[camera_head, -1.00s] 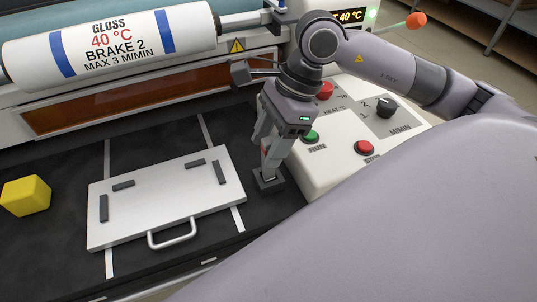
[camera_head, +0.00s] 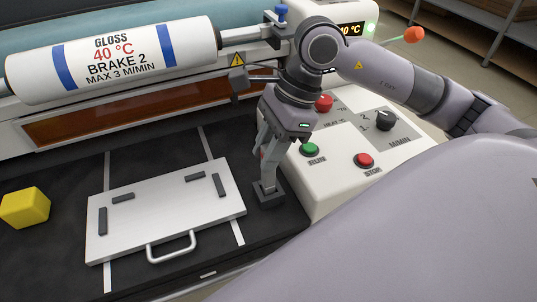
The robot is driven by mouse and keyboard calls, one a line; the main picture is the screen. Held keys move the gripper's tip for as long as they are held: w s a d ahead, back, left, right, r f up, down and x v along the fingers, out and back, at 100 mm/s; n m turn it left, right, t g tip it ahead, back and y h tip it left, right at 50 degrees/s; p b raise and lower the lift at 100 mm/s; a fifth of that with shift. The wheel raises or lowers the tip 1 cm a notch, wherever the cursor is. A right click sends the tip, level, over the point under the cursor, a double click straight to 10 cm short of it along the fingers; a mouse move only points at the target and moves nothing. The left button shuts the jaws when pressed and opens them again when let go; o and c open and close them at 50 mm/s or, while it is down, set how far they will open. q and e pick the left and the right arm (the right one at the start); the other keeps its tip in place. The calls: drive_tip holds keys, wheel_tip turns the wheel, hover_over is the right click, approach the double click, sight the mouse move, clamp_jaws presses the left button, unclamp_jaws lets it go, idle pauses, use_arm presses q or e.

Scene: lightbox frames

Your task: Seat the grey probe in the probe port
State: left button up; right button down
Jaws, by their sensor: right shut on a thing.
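My right gripper (camera_head: 266,181) points down just over a small dark square block (camera_head: 270,199) on the black bed, right of the white board. It is shut on a small grey piece (camera_head: 268,189) at its fingertips, which I take to be the grey probe. Most of the piece is hidden by the fingers. The piece meets or sits just over the block; I cannot tell whether it touches. I cannot make out which part is the probe port. My left gripper is not in view.
The white board (camera_head: 150,215) with a front handle (camera_head: 171,248) lies left of the gripper. A yellow cube (camera_head: 25,207) sits at far left. The control panel (camera_head: 320,180) with buttons and dials rises close on the right. The labelled roll (camera_head: 190,45) spans the back.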

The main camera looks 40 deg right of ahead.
wheel_tip(320, 180, up, 18)
drive_tip(key=s+d+f+m+t+h+b, duration=0.3)
drive_tip(key=d+f+m+h+b, duration=0.45)
drive_tip(key=m, duration=1.05)
drive_tip(key=w+d+f+y+p, duration=0.1)
drive_tip(key=w+d+f+p, duration=0.1)
drive_tip(key=w, duration=0.6)
drive_tip(key=w+d+f+y+p, duration=0.1)
drive_tip(key=w+d, duration=0.3)
drive_tip(key=w, duration=0.5)
drive_tip(key=shift+f+p, duration=0.35)
drive_tip(key=shift+f, duration=0.55)
drive_tip(key=shift+d, duration=0.1)
